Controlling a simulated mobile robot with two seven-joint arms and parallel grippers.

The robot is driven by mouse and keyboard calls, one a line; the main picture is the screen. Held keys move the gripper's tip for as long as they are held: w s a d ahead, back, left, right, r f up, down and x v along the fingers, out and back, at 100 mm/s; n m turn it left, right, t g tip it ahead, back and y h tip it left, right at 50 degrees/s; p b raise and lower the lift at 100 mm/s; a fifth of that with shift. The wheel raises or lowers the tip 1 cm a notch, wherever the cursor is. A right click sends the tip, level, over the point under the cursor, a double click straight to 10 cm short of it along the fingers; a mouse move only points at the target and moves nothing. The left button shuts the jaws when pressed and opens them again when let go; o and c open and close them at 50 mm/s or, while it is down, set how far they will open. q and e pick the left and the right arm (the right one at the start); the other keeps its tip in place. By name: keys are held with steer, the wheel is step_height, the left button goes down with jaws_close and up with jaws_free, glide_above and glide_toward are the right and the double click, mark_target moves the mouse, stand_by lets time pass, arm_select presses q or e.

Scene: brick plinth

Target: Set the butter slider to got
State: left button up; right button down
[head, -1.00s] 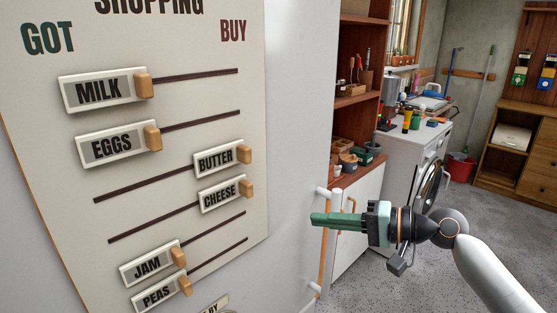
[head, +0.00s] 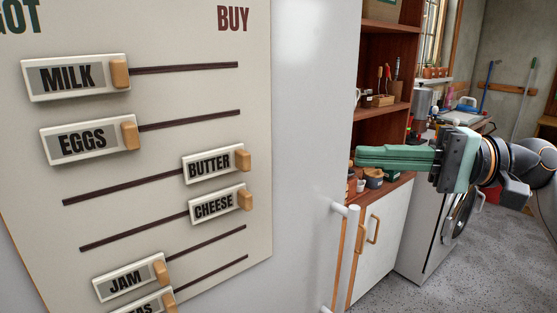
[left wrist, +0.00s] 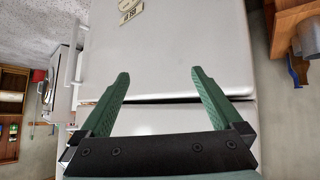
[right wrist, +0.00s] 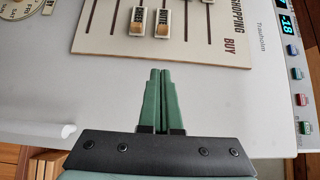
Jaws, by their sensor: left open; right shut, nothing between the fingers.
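The shopping board (head: 135,20) fills the left of the head view, with GOT at its left and BUY at its right. The butter slider (head: 213,165) is at the BUY end of its track, its wooden knob (head: 242,158) on its right side. In the right wrist view the butter slider (right wrist: 165,17) is near the board's edge. My right gripper (head: 360,156) is shut and empty, to the right of the board and apart from the knob. It also shows in the right wrist view (right wrist: 160,72). My left gripper (left wrist: 160,78) is open and empty before a white surface.
The cheese slider (head: 217,206) sits just below butter, also at BUY. Milk (head: 72,77), eggs (head: 85,143) and jam (head: 130,279) sit toward GOT. A white handle (head: 344,255) stands right of the board. The space between board and right gripper is clear.

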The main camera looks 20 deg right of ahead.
steer(key=shift+a, duration=0.1)
steer(key=p, duration=0.5)
glide_toward(220, 166)
steer(key=shift+w+a, duration=1.05)
steer(key=shift+w, duration=0.45)
arm_select(q)
steer(key=shift+y, duration=0.5)
steer(key=s+a+r, duration=0.2)
steer(key=a, duration=0.1)
steer(key=shift+r, duration=0.1)
arm_select(e)
steer(key=shift+r, duration=0.1)
